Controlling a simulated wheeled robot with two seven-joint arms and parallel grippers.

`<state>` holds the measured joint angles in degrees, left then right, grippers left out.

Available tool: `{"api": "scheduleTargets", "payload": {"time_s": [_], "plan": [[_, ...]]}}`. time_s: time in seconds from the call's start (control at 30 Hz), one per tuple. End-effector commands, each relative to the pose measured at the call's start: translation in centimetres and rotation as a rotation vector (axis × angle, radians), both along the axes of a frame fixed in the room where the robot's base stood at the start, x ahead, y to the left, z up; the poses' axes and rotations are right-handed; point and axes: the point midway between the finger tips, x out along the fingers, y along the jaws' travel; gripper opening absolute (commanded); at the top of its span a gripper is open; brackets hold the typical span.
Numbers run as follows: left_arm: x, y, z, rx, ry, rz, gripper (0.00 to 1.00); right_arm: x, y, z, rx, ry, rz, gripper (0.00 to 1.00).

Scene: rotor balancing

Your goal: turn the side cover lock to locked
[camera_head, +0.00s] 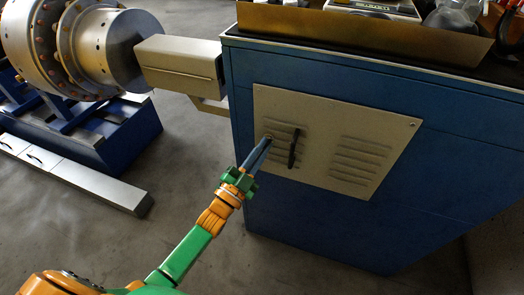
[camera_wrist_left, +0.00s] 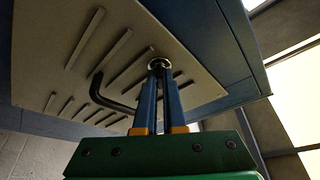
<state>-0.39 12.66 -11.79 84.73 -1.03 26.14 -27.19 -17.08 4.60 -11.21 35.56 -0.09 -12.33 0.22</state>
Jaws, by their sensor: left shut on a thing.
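The side cover (camera_head: 318,120) is a beige panel with vent slots on the side of a blue cabinet. It fills the upper part of the left wrist view (camera_wrist_left: 195,88). The side cover lock (camera_wrist_left: 159,63) is a small round metal piece near the cover's edge. My left gripper (camera_head: 267,140) reaches the cover, its two blue fingers shut on the lock. The fingertips hide part of the lock, and I cannot tell which way it is turned. My right gripper is not in view.
A black handle (camera_head: 294,148) stands out from the cover just right of my left fingers; it also shows in the left wrist view (camera_wrist_left: 108,100). The blue cabinet (camera_head: 330,225) has a tray edge (camera_head: 350,32) on top. A large rotor (camera_head: 85,50) stands at the left.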

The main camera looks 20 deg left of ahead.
Motion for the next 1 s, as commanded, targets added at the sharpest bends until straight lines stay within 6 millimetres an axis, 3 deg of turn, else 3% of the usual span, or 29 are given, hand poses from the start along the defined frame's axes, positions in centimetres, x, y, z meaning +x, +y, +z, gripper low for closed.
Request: {"api": "scheduleTargets", "payload": {"time_s": [0.5, 1.0], "plan": [[0.0, -0.3, -0.2, -0.457, 0.017, 0.001, 0.0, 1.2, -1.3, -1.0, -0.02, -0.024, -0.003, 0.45], [0.0, -0.4, -0.2, -0.676, 0.025, 0.0, 0.0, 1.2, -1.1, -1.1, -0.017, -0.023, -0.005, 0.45]]}}
